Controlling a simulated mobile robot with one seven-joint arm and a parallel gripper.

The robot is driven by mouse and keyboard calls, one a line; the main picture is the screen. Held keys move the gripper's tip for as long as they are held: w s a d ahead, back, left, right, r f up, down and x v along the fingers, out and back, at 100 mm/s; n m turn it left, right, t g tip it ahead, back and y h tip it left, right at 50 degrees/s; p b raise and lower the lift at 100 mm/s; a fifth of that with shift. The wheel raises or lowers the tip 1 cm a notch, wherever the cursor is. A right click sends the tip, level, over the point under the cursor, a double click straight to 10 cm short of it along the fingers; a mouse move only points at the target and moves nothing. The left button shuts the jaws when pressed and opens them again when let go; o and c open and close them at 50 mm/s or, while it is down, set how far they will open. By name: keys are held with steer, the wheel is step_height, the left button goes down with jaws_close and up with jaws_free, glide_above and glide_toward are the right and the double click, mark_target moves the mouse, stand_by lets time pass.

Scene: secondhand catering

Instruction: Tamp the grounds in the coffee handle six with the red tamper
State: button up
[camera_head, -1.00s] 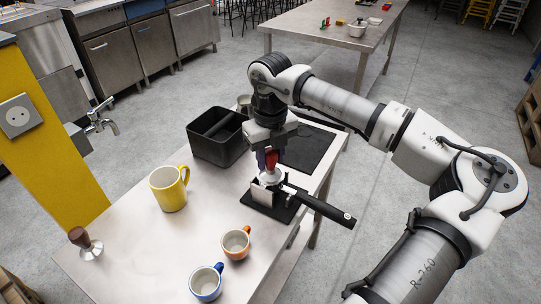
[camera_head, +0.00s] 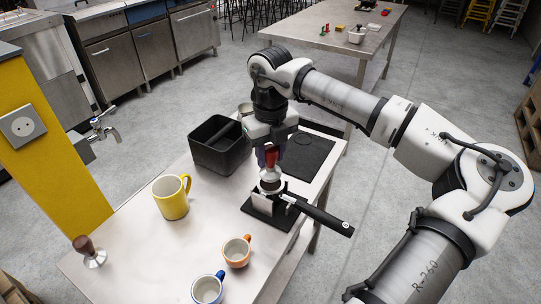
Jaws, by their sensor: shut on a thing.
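My gripper (camera_head: 270,150) is shut on the red tamper (camera_head: 271,158), which hangs upright with its metal base down. Below it, the coffee handle (camera_head: 321,217) rests on a black stand on the table, its black grip pointing to the lower right. The tamper base is directly over the handle's basket (camera_head: 270,187). A dark strip, apparently the grounds, shows under the base, so the base looks slightly above or at the rim; the exact gap is too small to tell. No number is readable on the handle.
A second tamper with a brown knob (camera_head: 85,248) stands at the table's left. A yellow mug (camera_head: 171,199), an orange cup (camera_head: 236,252) and a blue-handled cup (camera_head: 207,289) stand in front. A black knock box (camera_head: 219,157) and a dark mat (camera_head: 308,153) lie behind.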

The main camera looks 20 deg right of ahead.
mark_target(270, 146)
steer(key=shift+r+p, duration=0.9)
steer(key=shift+r, duration=1.05)
steer(key=shift+w, duration=0.1)
